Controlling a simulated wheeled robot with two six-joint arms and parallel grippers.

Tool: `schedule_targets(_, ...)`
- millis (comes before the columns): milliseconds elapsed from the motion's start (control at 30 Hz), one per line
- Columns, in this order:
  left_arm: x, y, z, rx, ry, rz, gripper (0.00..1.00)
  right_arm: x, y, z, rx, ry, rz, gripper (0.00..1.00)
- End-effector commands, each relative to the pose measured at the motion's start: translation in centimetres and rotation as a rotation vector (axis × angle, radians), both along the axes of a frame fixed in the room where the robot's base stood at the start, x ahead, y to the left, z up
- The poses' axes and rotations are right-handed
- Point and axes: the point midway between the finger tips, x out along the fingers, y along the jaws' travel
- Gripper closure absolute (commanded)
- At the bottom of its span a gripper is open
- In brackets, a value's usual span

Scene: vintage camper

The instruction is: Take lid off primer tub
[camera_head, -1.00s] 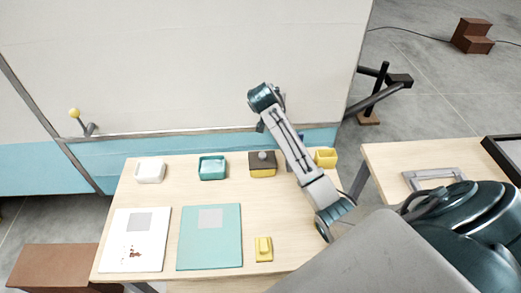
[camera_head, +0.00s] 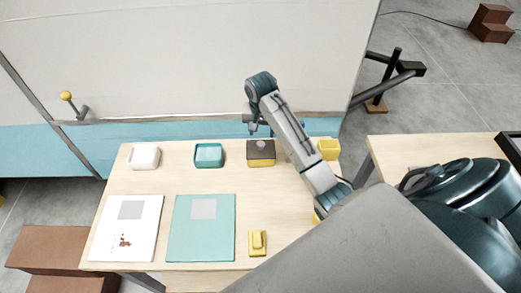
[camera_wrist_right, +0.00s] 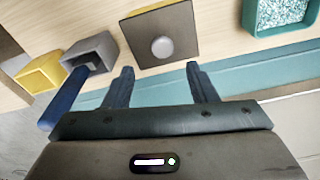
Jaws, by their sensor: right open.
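The primer tub (camera_head: 261,160) is yellow with a dark square lid on it, and stands near the back edge of the table. The lid (camera_wrist_right: 137,27) has a round grey knob (camera_wrist_right: 162,47) at its middle, which also shows in the head view. My right gripper (camera_wrist_right: 159,72) is open and empty. Its two fingers point toward the lid and lie short of the knob in the wrist picture, apart from it. In the head view the right gripper (camera_head: 254,127) hangs just behind the tub. My left gripper is not in view.
A white tub (camera_head: 144,156) and a teal tub (camera_head: 209,155) stand left of the primer tub. A yellow box (camera_head: 329,149) is at the right, beside a grey cup (camera_wrist_right: 92,50) and a blue handle (camera_wrist_right: 66,98). Two panels and a yellow block (camera_head: 257,243) lie in front.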

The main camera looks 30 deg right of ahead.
Motion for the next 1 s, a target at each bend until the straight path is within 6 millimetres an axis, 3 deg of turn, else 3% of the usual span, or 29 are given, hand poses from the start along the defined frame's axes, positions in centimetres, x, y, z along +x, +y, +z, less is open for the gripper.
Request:
schedule_targets(167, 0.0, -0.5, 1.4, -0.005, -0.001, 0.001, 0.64, 0.0, 0.2, -1.2, 0.002, 0.002, 0.001, 0.48)
schedule_targets(433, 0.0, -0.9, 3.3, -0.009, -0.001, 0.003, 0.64, 0.2, 0.4, -5.0, 0.0, 0.0, 0.001, 0.48)
schedule_targets(733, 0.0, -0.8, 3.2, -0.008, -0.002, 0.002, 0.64, 0.3, 0.3, -5.7, -0.001, -0.003, 0.001, 0.48)
schedule_targets(900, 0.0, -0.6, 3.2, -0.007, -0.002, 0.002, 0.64, 0.3, 0.3, -5.7, -0.001, -0.003, 0.001, 0.81)
schedule_targets(1000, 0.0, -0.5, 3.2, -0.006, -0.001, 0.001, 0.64, 0.3, 0.3, -5.7, -0.001, -0.003, 0.001, 0.96)
